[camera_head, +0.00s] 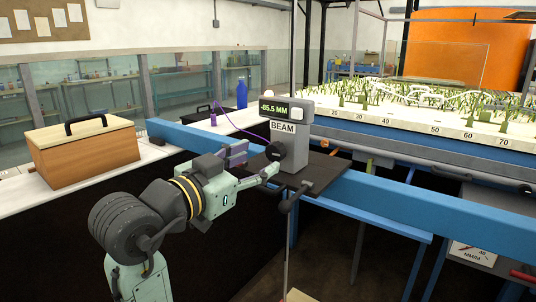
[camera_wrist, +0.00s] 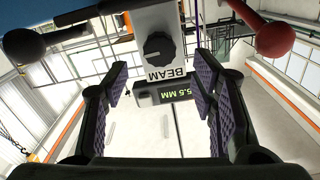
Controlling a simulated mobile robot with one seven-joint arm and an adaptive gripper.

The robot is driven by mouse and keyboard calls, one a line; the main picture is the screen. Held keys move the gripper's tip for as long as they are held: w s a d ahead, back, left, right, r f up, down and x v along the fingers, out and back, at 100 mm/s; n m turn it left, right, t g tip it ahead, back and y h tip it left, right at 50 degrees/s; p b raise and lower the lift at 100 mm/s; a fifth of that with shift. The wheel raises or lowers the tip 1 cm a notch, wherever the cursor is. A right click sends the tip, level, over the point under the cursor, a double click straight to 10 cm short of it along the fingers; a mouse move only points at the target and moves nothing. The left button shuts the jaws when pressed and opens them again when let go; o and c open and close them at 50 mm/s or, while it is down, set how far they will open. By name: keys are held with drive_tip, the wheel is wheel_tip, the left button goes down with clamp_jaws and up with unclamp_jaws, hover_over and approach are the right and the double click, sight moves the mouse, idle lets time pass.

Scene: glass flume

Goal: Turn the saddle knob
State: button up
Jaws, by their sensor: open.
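The saddle is a grey post (camera_head: 292,128) marked BEAM, with a green readout of -85.5 MM, on a dark plate over the blue beam. A black pointer knob (camera_wrist: 158,47) is on its face by the BEAM label; it also shows as a dark round knob in the head view (camera_head: 274,151). My gripper (camera_head: 258,162) is open in front of the post, its purple pads apart and empty in the wrist view (camera_wrist: 161,85). The knob appears beyond the fingertips, between their lines. A black ball (camera_wrist: 22,46) and a red ball (camera_wrist: 274,40) flank the post.
A wooden box (camera_head: 85,152) with a black handle and a blue bottle (camera_head: 242,94) stand at left and behind. A planted bed with a number scale (camera_head: 430,122) is at back right.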

drive_tip(key=v, duration=0.5)
drive_tip(key=shift+s+a, duration=0.2)
drive_tip(key=shift+s, duration=0.1)
